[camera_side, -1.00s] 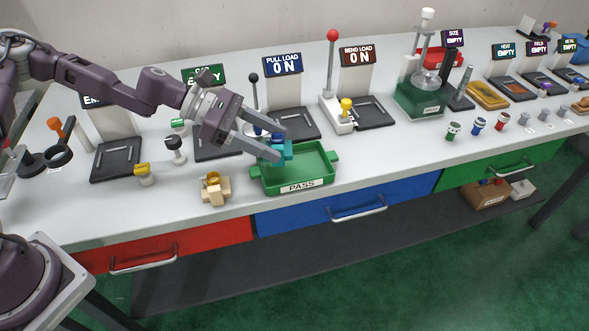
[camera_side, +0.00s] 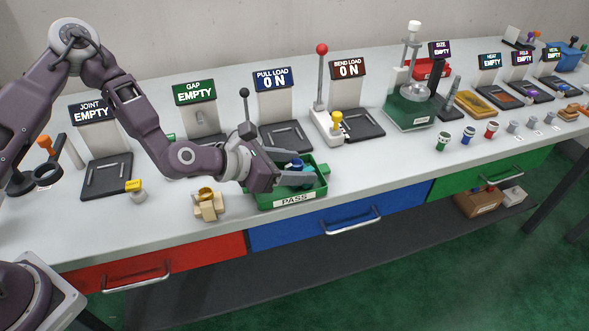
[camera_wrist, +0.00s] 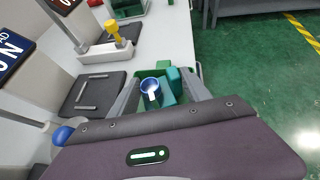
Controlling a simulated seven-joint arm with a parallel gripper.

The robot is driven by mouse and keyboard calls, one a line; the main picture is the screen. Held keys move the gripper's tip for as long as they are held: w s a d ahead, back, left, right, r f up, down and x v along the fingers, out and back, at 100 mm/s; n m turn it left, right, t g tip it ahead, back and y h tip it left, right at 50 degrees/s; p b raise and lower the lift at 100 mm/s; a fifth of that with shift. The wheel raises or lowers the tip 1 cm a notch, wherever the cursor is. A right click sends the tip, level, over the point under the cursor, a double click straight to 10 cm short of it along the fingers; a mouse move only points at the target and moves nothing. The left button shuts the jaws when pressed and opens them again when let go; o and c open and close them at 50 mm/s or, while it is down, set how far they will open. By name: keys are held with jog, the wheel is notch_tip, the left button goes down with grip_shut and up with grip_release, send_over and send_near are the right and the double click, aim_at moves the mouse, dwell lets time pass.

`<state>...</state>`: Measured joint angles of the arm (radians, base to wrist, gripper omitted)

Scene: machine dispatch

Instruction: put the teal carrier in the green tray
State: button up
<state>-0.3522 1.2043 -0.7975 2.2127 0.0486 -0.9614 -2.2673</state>
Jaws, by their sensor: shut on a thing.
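The green tray (camera_side: 318,190), labelled PASS, stands near the table's front edge. My gripper (camera_side: 308,169) reaches in over it from the left, low and nearly level. It is shut on the teal carrier (camera_side: 303,180), which sits between the fingers within the tray's outline. A dark blue round piece shows on top of the carrier. In the wrist view the teal carrier (camera_wrist: 172,82) is between the fingers, with a blue ring-ended piece (camera_wrist: 150,89) beside its teal blocks. Whether the carrier touches the tray floor cannot be told; fingers hide part of it.
A wooden block with a gold ring (camera_side: 208,204) stands left of the tray.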

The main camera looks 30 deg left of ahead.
jog(key=shift+f, duration=0.4)
jog(key=o, duration=1.4)
